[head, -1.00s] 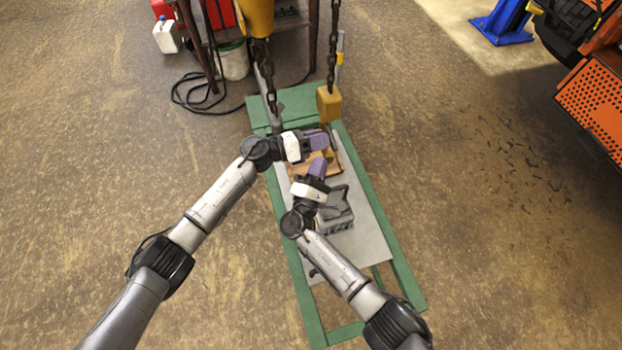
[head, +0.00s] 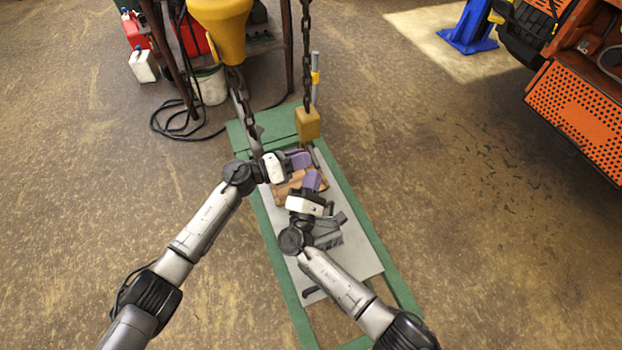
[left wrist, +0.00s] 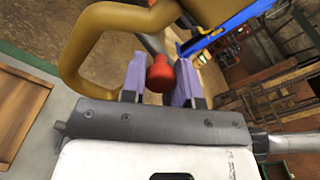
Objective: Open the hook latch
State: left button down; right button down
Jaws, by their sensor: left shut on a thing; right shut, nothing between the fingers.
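The yellow hook (left wrist: 85,60) shows large in the left wrist view, its curve at the left and its body crossing the top. My left gripper (left wrist: 158,80) has its purple fingers on both sides of a red knob (left wrist: 159,74) beside the hook and is shut on it. In the head view my left gripper (head: 301,159) is just below the yellow hook block (head: 307,124) that hangs on a chain; the hook there is mostly hidden. My right gripper (head: 312,181) is shut and empty, close below the left one. I cannot make out the latch clearly.
A green-framed lift table (head: 380,240) with a grey top lies under the grippers. A wooden piece (head: 287,190) and a dark grey part (head: 328,235) sit on it. Chains hang at the back.

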pick_arm(q)
jog(key=shift+f, duration=0.1)
jog(key=c, duration=1.1)
grip_release()
jog(key=shift+s+a, duration=0.1)
